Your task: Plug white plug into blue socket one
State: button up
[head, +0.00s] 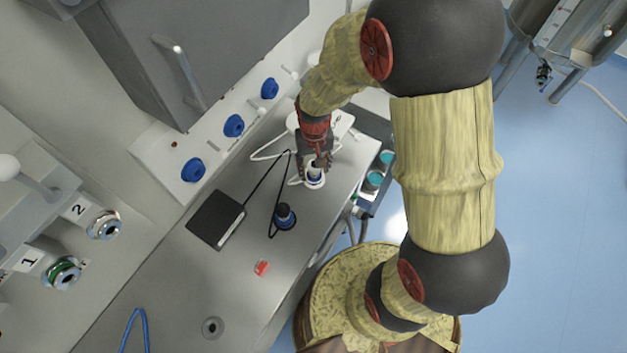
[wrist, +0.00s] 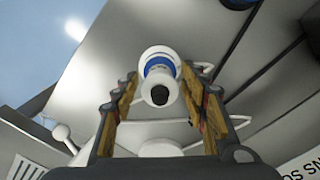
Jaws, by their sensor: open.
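The white plug (head: 314,180), with a blue ring, stands on the grey worktop below my gripper (head: 316,164). In the wrist view the white plug (wrist: 159,60) shows its round end with a dark centre, in line between the two fingers. My gripper (wrist: 158,85) is open, with a finger on each side of the plug and visible gaps. I cannot tell how deep the fingers reach around it. Three blue sockets, the upper (head: 270,88), the middle (head: 234,125) and the lower (head: 193,169), sit in a row on the white panel. Their number labels are unreadable.
A black plug (head: 285,216) stands close by, cabled to a black box (head: 216,219). A white device (head: 340,122) with a white cable lies behind my gripper. A red item (head: 261,268) is on the worktop. A grey cabinet (head: 185,45) overhangs the socket panel.

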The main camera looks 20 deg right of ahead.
jog(key=shift+f, duration=0.35)
jog(key=shift+c, duration=1.3)
grip_shut()
jog(key=shift+r, duration=0.1)
